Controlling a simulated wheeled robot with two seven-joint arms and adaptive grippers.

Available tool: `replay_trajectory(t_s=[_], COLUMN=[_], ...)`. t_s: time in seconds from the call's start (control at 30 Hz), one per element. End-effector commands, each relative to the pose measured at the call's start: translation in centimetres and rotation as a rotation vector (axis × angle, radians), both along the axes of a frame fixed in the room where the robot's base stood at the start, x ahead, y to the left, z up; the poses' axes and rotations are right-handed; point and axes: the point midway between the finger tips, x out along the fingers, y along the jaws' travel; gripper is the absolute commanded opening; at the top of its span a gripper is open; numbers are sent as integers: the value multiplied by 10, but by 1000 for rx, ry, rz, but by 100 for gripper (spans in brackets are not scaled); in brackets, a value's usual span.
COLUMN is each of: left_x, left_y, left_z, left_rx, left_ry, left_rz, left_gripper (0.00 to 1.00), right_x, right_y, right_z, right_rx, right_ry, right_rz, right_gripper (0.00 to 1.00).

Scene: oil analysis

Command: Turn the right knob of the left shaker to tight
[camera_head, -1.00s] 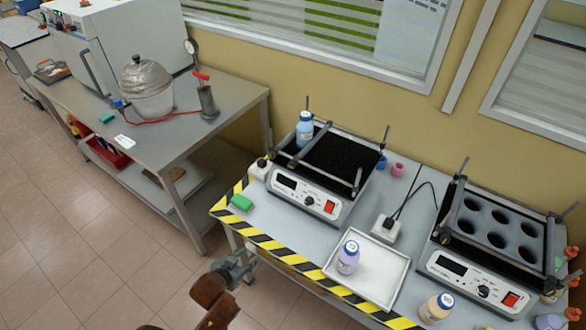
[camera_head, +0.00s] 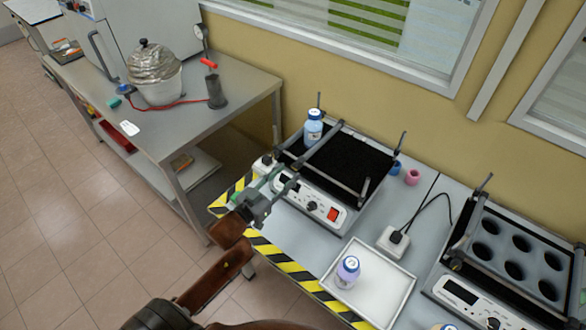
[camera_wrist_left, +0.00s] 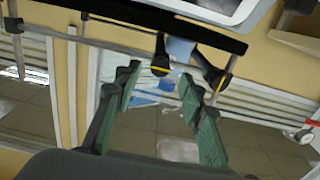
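The left shaker (camera_head: 312,198) stands on the striped-edge table, with a black mat, crossbars and a white front panel with a display, dial and red switch. Its right crossbar (camera_head: 338,179) ends near the front right corner; the clamp knob there is too small to read as tight or loose. A blue-capped bottle (camera_head: 313,128) stands at its back left. My left gripper (camera_head: 278,186) is in front of its left front corner and covers part of it. In the left wrist view the green fingers (camera_wrist_left: 155,105) are apart and empty, below dark knob-like parts (camera_wrist_left: 160,64). My right gripper is not in view.
A second shaker (camera_head: 480,295) is at the right. A bench (camera_head: 240,105) stands at the left.

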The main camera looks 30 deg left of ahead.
Motion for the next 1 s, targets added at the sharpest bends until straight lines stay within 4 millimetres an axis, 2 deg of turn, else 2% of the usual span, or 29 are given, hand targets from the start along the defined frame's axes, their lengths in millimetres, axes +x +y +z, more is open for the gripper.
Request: replay_trajectory(t_s=[0.1,0.23,0.6,1.0], left_x=[19,30,34,34], left_y=[-2,-3,-1,-1], left_z=[-2,-1,-1,-1], left_rx=[1,0,0,0], left_ry=[1,2,4,3], left_rz=[-2,-1,4,4], left_gripper=[37,37,37,9], right_x=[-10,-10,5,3], right_y=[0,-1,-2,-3], right_z=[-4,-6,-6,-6], right_rx=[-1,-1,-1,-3], right_ry=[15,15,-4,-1], right_rz=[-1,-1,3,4], right_gripper=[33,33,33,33])
